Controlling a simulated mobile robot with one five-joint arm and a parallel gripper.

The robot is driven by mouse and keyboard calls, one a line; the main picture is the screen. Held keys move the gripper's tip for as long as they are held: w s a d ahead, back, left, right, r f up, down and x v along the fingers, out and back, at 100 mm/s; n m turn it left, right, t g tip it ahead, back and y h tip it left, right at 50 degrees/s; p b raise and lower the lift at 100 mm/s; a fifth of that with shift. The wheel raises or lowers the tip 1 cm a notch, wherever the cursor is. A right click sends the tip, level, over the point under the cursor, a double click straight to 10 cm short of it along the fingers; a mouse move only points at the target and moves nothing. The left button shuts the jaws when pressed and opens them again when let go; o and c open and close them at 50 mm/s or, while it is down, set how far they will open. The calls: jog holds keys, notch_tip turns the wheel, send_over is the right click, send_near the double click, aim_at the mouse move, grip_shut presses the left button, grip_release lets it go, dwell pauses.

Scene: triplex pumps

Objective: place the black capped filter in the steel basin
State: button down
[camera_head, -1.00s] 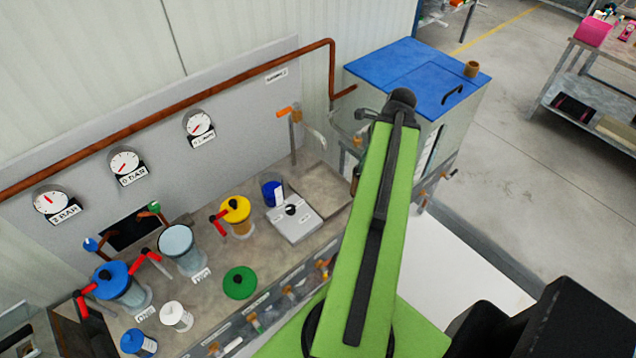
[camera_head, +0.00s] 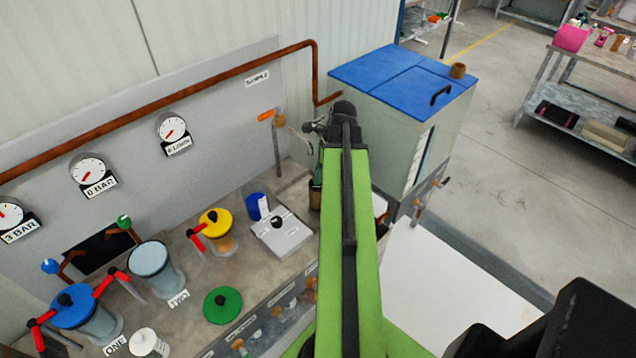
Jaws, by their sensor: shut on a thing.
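My gripper (camera_head: 318,178) hangs below the far end of my green arm, mostly hidden behind it. It is shut on a brownish cylinder, the filter (camera_head: 315,198), of which only a narrow strip shows at the arm's left edge. Its black cap cannot be made out clearly against the dark gripper. The steel basin (camera_head: 292,188) is set in the right end of the bench, below the orange-handled tap. The filter is at the right side of the basin in the picture; its height above it cannot be told. My arm hides part of the basin area.
The tap (camera_head: 277,140) stands behind the basin. A grey scale-like box (camera_head: 282,238) and a blue cup (camera_head: 257,206) are left of it. Yellow-lidded (camera_head: 217,228), open clear (camera_head: 152,265) and blue-lidded (camera_head: 82,308) housings stand further left. A blue-topped tank (camera_head: 400,85) is at the right.

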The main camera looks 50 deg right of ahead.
jog(key=shift+f, duration=0.45)
jog(key=c, duration=1.4)
grip_release()
jog(key=p+v, duration=1.2)
jog(key=shift+s+r, duration=0.15)
